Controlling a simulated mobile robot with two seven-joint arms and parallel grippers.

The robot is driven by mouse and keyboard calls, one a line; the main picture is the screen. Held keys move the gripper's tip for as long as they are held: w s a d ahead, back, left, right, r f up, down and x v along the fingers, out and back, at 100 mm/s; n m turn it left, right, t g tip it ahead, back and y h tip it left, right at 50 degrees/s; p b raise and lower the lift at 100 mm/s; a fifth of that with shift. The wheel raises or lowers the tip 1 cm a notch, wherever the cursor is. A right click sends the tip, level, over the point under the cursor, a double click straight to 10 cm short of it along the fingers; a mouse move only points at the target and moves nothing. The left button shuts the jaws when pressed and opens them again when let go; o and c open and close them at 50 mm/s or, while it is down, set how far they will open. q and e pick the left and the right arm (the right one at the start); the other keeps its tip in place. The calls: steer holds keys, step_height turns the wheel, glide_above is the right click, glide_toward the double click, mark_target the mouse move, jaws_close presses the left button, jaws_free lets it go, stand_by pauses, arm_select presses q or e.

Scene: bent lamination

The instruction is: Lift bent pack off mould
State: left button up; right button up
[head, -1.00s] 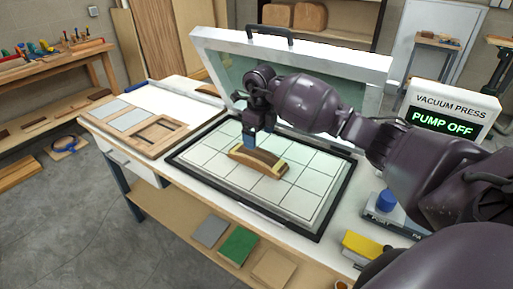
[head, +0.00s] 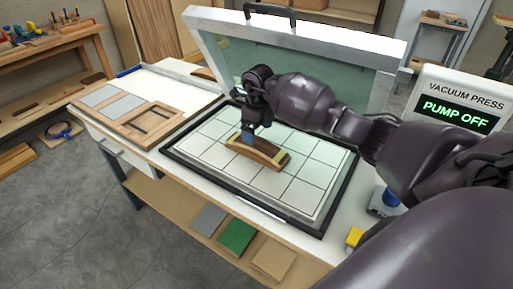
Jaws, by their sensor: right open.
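The bent pack (head: 262,153), a dark brown curved strip, lies over a paler wooden mould (head: 281,161) on the white gridded bed of the press (head: 217,172). My right gripper (head: 249,138) reaches in from the right and points down at the far left part of the pack. It is open, with its blue-grey fingertips at or just above the pack; whether they touch it I cannot tell. The gripper hides part of the pack's far edge. My left gripper is not in view.
The press lid (head: 300,50) stands raised behind the bed. The vacuum press display (head: 455,111) reads "PUMP OFF". A wooden frame (head: 147,124) and grey sheets lie on the bench at left. A yellow object (head: 354,237) sits at the bench's front right.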

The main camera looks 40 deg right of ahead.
mark_target(257, 142)
step_height(257, 142, down, 5)
steer(key=shift+w+a+r, duration=0.1)
stand_by(0.3)
steer(key=c, duration=1.1)
steer(key=shift+o, duration=0.2)
steer(key=shift+r, duration=0.1)
